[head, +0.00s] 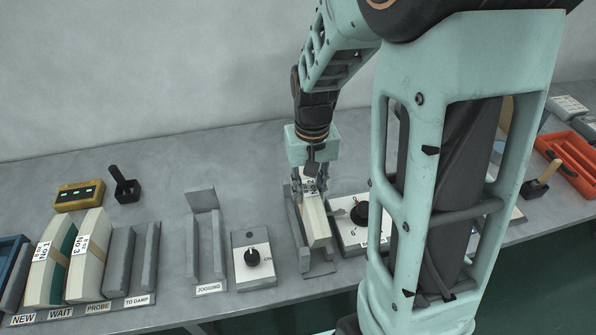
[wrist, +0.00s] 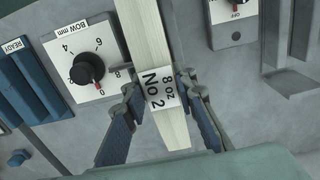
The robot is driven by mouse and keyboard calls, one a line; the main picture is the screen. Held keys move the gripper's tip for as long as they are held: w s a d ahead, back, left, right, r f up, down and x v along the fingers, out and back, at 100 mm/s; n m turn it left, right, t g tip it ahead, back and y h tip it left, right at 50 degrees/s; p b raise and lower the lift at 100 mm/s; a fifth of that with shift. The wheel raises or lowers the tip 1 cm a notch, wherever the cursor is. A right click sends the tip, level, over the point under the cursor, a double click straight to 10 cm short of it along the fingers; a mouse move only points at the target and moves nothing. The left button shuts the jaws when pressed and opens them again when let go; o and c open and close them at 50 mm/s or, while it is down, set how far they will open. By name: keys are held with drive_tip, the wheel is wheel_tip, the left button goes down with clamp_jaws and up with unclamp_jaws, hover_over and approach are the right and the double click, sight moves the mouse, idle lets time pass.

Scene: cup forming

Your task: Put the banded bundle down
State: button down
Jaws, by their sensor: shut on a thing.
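The banded bundle (head: 315,221) is a pale cream stack with a white paper band reading "8 oz No 2". It also shows in the wrist view (wrist: 148,35), with the band (wrist: 161,87) between the fingers. My gripper (head: 310,187) is shut on it around the band, and the fingers show on either side in the wrist view (wrist: 160,93). The bundle is over or in a grey holder (head: 321,269) on the bench; I cannot tell whether it rests on the holder's floor. My gripper hides its far end in the head view.
A "BOW mm" dial box (head: 346,233) stands close on the right. A switch box (head: 252,262) and an empty "JOGGING" holder (head: 206,247) stand left. A labelled rack (head: 85,308) with two other banded bundles is at far left. Bare bench lies behind.

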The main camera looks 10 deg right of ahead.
drive_tip(key=shift+f, duration=3.2)
drive_tip(key=shift+f, duration=0.1)
drive_tip(key=c, duration=1.6)
unclamp_jaws()
drive_tip(key=shift+f, duration=0.1)
wheel_tip(320, 180, up, 12)
drive_tip(key=shift+r, duration=0.2)
